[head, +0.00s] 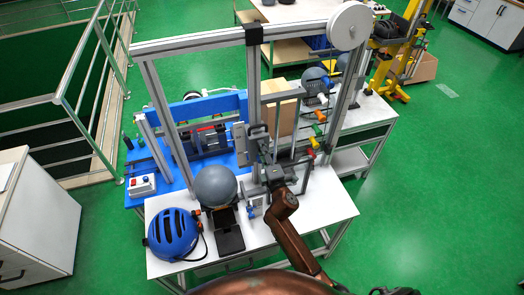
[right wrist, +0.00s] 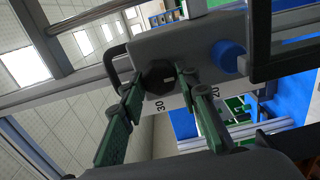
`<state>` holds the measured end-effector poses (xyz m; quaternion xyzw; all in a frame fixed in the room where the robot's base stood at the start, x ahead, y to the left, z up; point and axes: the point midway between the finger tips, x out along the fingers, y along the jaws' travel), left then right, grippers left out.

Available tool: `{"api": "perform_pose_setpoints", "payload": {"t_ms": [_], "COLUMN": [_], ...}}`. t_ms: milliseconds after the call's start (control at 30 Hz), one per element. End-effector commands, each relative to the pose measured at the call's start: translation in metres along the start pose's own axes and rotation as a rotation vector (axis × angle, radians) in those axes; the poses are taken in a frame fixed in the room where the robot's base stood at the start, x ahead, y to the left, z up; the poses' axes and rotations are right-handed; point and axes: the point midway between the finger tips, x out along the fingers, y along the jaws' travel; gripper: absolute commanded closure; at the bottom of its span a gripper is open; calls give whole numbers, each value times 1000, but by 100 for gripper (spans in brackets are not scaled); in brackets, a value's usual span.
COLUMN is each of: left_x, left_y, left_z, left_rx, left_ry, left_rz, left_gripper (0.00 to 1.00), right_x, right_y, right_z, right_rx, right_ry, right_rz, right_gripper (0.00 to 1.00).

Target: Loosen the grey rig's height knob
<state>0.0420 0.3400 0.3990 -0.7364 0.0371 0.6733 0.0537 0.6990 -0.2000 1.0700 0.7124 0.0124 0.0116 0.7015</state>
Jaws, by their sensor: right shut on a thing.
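The grey rig (head: 160,105) is a tall aluminium frame standing on a white bench, with a pale wheel at its top right. In the right wrist view its grey carriage block (right wrist: 205,35) carries a black knob (right wrist: 158,77) with a small white mark, beside a scale reading 30 and 20. A blue knob (right wrist: 228,57) sits to the right on the same block. My right gripper (right wrist: 160,80) has its green-padded fingers shut on the black knob, one tip on each side. In the head view my right gripper (head: 268,163) is at the rig's middle upright, its fingers hard to make out.
A grey headform (head: 215,186) and a blue helmet (head: 172,235) are on the white bench (head: 325,205) left of my right arm. A blue rig (head: 160,165) stands behind. A dark handle (right wrist: 110,62) sticks out beside the knob. Green floor is free at right.

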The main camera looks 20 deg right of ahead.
Motion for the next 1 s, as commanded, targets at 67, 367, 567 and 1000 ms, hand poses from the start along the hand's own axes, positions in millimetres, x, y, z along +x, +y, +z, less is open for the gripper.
{"api": "perform_pose_setpoints", "payload": {"t_ms": [67, 367, 567, 1000], "left_x": [0, 0, 0, 0], "left_y": [0, 0, 0, -2], "left_z": [0, 0, 0, 1], "left_rx": [0, 0, 0, 0], "left_ry": [0, 0, 0, -1], "left_rz": [0, 0, 0, -2], "left_gripper": [60, 60, 60, 60], "right_x": [0, 0, 0, -28], "right_y": [1, 1, 1, -1], "right_z": [0, 0, 0, 1], "right_rx": [2, 1, 0, -1], "right_ry": [0, 0, 0, -1], "right_rz": [2, 2, 1, -1], "right_gripper": [95, 61, 53, 53]}}
